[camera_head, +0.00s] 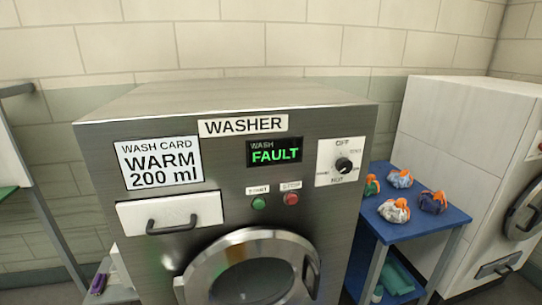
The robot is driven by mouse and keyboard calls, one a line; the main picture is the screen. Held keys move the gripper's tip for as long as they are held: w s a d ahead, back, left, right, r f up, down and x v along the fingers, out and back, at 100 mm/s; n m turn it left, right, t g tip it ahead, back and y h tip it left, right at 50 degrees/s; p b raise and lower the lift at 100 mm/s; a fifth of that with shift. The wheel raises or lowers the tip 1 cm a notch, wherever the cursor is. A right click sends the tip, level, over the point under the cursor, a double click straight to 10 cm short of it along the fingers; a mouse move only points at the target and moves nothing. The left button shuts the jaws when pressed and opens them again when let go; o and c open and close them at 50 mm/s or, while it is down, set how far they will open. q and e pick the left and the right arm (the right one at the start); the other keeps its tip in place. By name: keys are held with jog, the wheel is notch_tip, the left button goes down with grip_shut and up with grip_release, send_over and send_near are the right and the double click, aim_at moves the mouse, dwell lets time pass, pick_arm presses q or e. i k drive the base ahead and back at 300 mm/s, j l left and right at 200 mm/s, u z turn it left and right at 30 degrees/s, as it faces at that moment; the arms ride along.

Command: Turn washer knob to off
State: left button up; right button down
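The washer (170,105) is a grey metal machine in the middle of the head view. Its black round knob (343,165) sits on a white dial plate at the upper right of the front. The plate reads OFF at the top and HOT at the bottom; the side labels are too small to read surely. The knob's pointer looks turned toward the right or lower right, away from OFF. The display (274,151) reads WASH FAULT in green. Neither gripper is in the view.
Green (259,203) and red (291,198) buttons sit left of and below the knob. A drawer (171,212) and round door (250,270) are on the front. A blue table (425,217) with several small bags stands at right, beside a white machine (440,125).

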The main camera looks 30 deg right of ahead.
aim_at(344, 165)
jog(key=i+j+z, duration=0.1)
jog(key=j+z, duration=0.2)
jog(key=z, duration=0.2)
jog(key=j+z, duration=0.3)
jog(key=z, duration=0.2)
jog(key=j+z, duration=0.65)
jog(key=z, duration=0.3)
jog(key=i, duration=0.55)
